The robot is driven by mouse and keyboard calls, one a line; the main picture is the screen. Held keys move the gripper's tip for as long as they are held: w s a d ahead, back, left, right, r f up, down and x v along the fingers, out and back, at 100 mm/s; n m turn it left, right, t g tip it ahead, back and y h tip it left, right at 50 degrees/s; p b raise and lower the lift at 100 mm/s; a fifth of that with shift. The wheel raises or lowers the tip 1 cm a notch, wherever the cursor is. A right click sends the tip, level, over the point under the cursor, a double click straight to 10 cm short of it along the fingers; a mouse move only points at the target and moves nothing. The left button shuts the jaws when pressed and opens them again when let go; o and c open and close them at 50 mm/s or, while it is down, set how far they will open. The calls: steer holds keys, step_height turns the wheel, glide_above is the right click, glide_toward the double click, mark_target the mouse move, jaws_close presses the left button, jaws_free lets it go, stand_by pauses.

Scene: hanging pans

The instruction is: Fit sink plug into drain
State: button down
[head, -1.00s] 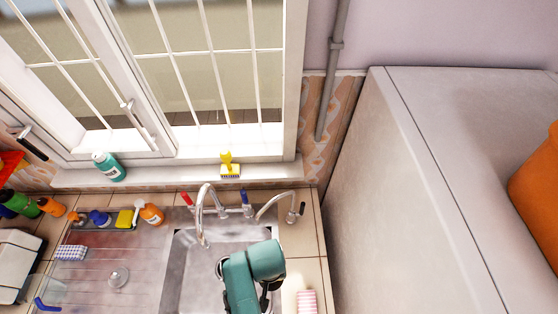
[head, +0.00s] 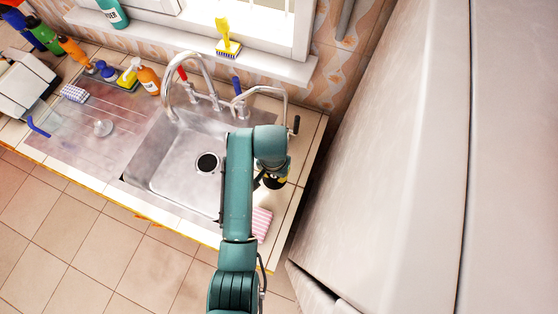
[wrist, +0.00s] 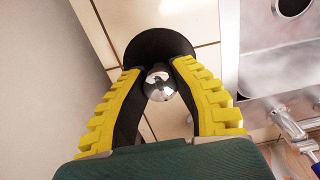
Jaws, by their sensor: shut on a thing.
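The sink plug (wrist: 155,42) is a black disc with a shiny metal knob (wrist: 159,84). My gripper (wrist: 158,66), with yellow and black fingers, is shut on the knob in the wrist view. The plug is over the tiled counter to the right of the sink; I cannot tell whether it touches the tiles. In the head view my gripper (head: 272,178) is partly hidden by my arm, and the plug cannot be made out. The drain (head: 207,163) is an open dark hole in the sink floor, left of my gripper. It also shows at the wrist view's top right (wrist: 292,4).
A tall curved tap (head: 190,62) and a side tap (head: 287,105) rise behind the sink (head: 180,150). A pink striped cloth (head: 262,222) lies on the counter beside my arm. Bottles and a sponge (head: 127,78) stand back left. A large pale cabinet (head: 400,160) bounds the right.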

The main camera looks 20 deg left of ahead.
mark_target(275, 180)
step_height(275, 180, down, 6)
steer(key=shift+f+b, duration=0.15)
steer(key=shift+b, duration=0.2)
steer(key=shift+f, duration=0.1)
steer(key=shift+f, duration=0.15)
steer(key=c, duration=0.9)
jaws_free()
steer(key=shift+c, duration=0.2)
step_height(275, 180, up, 12)
steer(key=shift+s+r+p, duration=0.1)
steer(key=shift+r+p, duration=0.15)
steer(key=shift+p, duration=0.45)
